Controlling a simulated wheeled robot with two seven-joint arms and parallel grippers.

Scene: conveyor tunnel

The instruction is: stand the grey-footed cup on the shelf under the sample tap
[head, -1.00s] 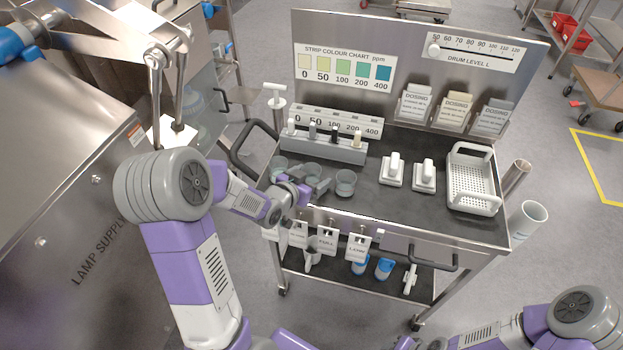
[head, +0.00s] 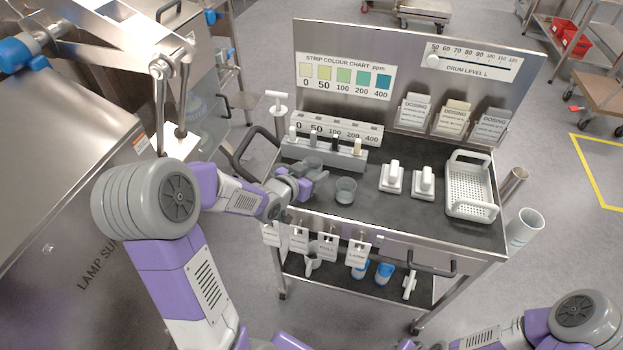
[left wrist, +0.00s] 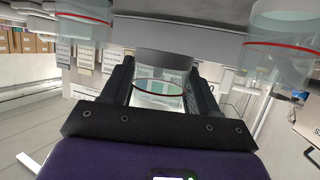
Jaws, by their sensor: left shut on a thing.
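My left gripper (head: 316,177) is over the left part of the cart top, shut on a clear cup (head: 311,163). In the left wrist view the cup (left wrist: 160,86) sits between my fingers, with a grey foot and a red ring; that view looks upside down. The cup seems raised just above the cart top. A second clear cup (head: 345,190) stands to its right on the cart. The wrist view shows cups on both sides, a left one (left wrist: 80,12) and a right one (left wrist: 285,45). I cannot make out the sample tap or its shelf. My right gripper is out of view.
The cart (head: 400,215) carries a strip holder (head: 325,155), two white-handled blocks (head: 391,178) and a white basket (head: 470,185). Tags hang along its front edge. A steel cabinet (head: 60,200) marked LAMP SUPPLY and a linkage (head: 165,100) are at the left.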

